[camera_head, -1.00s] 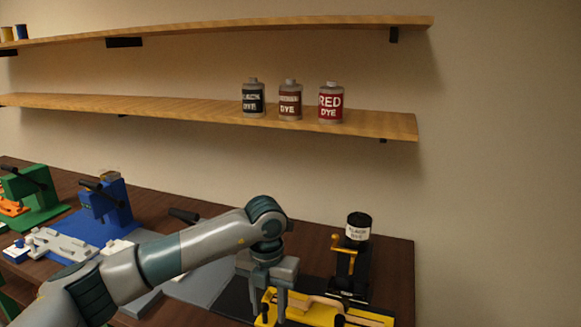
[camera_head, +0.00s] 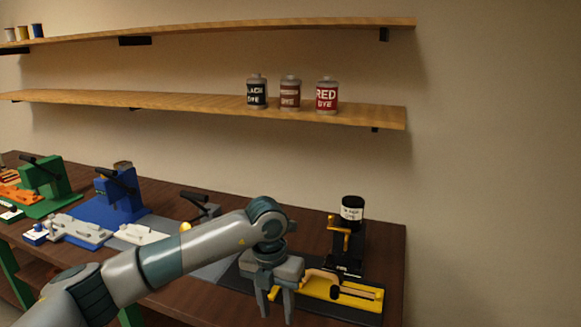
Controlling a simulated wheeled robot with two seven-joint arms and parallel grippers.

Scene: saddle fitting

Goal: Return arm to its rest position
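My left arm comes in from the lower left of the head view. Its gripper (camera_head: 277,303) points down at the front of the bench, at the left end of the yellow fixture (camera_head: 355,294). The two fingers are apart, and I see nothing held between them. They overlap the fixture's left part in the picture; I cannot tell whether they touch it. A tan piece (camera_head: 318,279) lies on the fixture, partly hidden behind the gripper. My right gripper is not in view.
A black stand (camera_head: 346,250) with a dark labelled jar (camera_head: 352,208) on top is behind the fixture. Blue (camera_head: 122,197) and green (camera_head: 47,178) presses stand at left on the brown bench (camera_head: 396,262). Dye bottles (camera_head: 290,94) stand on the lower shelf (camera_head: 180,104).

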